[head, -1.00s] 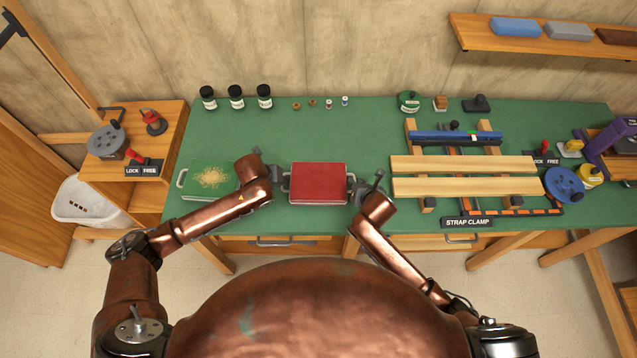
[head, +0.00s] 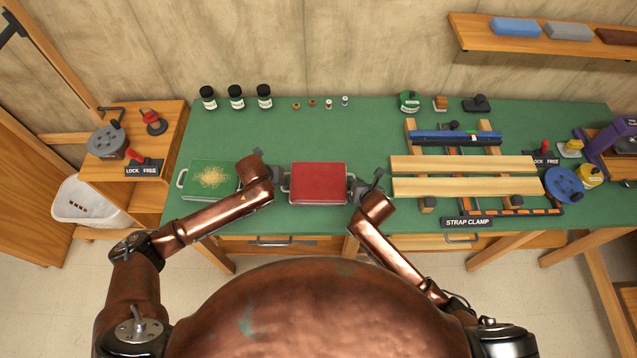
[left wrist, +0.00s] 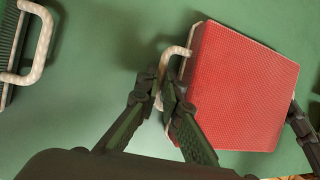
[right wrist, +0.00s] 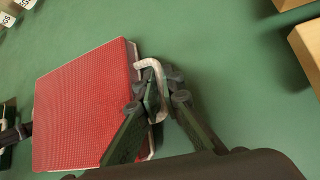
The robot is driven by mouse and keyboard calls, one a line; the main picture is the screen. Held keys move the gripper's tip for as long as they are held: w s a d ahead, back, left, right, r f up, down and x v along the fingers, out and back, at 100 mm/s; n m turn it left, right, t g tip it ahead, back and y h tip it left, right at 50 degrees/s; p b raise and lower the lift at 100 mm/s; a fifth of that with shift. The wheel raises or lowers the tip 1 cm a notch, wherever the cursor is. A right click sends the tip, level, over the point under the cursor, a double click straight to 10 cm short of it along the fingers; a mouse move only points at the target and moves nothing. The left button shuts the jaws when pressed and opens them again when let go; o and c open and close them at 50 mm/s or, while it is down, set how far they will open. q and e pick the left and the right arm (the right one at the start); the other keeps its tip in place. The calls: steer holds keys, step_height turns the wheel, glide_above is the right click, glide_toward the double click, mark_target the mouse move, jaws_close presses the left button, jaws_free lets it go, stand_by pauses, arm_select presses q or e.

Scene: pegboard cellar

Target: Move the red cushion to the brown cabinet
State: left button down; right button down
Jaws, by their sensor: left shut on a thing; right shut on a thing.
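The red cushion (head: 318,183) is a flat red block with a pale handle on each side, at the middle of the green workbench. It also shows in the left wrist view (left wrist: 243,85) and the right wrist view (right wrist: 85,105). My left gripper (head: 281,181) is shut on its left handle (left wrist: 172,65). My right gripper (head: 354,187) is shut on its right handle (right wrist: 152,75). I cannot tell whether the cushion touches the bench or is just above it. No brown cabinet is clearly identifiable; a wooden side unit (head: 165,115) stands at left.
Wooden bars (head: 465,164) of a strap clamp lie to the right. Black jars (head: 236,98) and small spools stand behind. Bench between jars and cushion is clear. A white basket (head: 88,200) is on the floor.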

arm_select(q)
steer(key=shift+r, duration=0.15)
arm_select(e)
steer(key=shift+r, duration=0.15)
